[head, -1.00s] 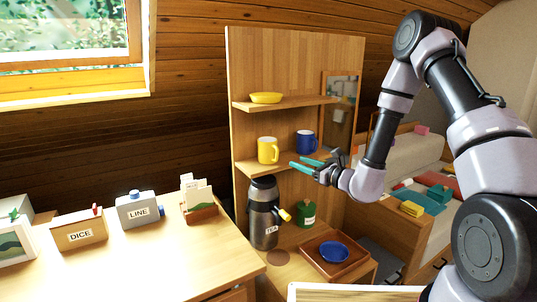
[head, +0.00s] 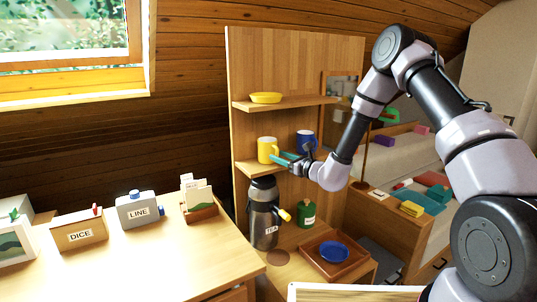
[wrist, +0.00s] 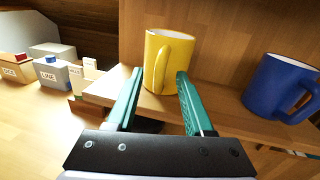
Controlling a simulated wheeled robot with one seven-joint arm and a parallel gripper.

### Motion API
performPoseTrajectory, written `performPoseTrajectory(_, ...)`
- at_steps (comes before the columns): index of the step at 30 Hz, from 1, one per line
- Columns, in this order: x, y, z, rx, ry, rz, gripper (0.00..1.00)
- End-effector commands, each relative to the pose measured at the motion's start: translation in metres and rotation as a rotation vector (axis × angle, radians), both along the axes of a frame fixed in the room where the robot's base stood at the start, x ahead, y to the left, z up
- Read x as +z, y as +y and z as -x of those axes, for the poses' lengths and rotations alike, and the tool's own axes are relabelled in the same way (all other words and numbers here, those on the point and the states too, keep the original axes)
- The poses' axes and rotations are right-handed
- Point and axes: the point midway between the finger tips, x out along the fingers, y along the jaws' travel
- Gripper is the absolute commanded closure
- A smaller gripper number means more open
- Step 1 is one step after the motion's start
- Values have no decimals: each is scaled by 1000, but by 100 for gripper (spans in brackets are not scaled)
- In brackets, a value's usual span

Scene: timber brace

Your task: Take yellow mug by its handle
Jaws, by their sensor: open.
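The yellow mug (head: 267,150) stands upright on the middle shelf in the head view. In the wrist view the yellow mug (wrist: 168,62) is straight ahead, its handle turned toward my gripper. My gripper (wrist: 158,82) is open, with one teal finger on each side of the handle in that picture. Whether the fingers reach around the handle or stop just short of it, I cannot tell. In the head view my gripper (head: 279,158) is at the mug's right side, its tips close to the mug.
A blue mug (head: 306,141) stands to the right on the same shelf (head: 246,167), also near my gripper in the wrist view (wrist: 280,88). A yellow dish (head: 265,98) is on the shelf above. A flask (head: 264,220) and a green canister (head: 306,212) stand below.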

Motion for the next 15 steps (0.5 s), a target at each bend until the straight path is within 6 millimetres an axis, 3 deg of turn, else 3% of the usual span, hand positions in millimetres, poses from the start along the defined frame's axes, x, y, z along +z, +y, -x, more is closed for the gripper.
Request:
performPoseTrajectory(5,0,0,0,0,0,0,48)
performPoseTrajectory(7,0,0,0,0,0,0,67)
performPoseTrajectory(9,0,0,0,0,0,0,94)
performPoseTrajectory(10,0,0,0,0,0,0,100)
performPoseTrajectory(15,0,0,0,0,0,0,100)
